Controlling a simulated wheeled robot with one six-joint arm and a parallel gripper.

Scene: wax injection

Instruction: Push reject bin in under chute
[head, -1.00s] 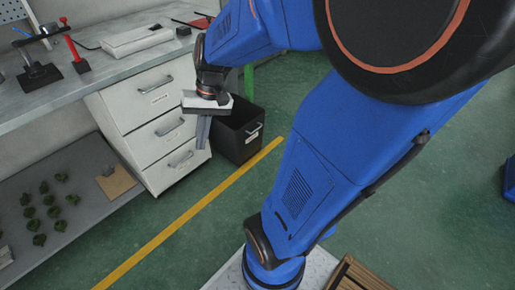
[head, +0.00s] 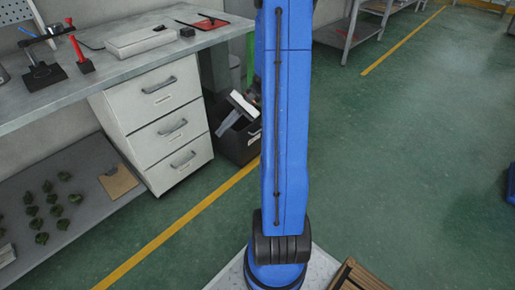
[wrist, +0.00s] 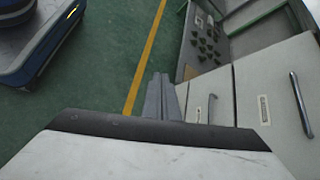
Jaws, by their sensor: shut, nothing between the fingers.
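The dark reject bin (head: 234,150) stands on the floor beside the drawer cabinet in the head view, its right side hidden behind my arm. A pale label shows on its front. My gripper (head: 221,131) is shut and empty, tilted down to the left. In the head view its fingers overlap the bin's top; whether they touch it I cannot tell. In the wrist view the shut fingers (wrist: 160,94) point toward the floor line and cabinet, and the bin is not seen. I cannot make out a chute.
The white drawer cabinet (head: 160,125) stands close left of the bin under the workbench (head: 75,85). A low shelf (head: 90,190) holds several green pieces. A yellow floor line (head: 180,222) runs past the front. Open green floor (head: 420,150) lies to the right.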

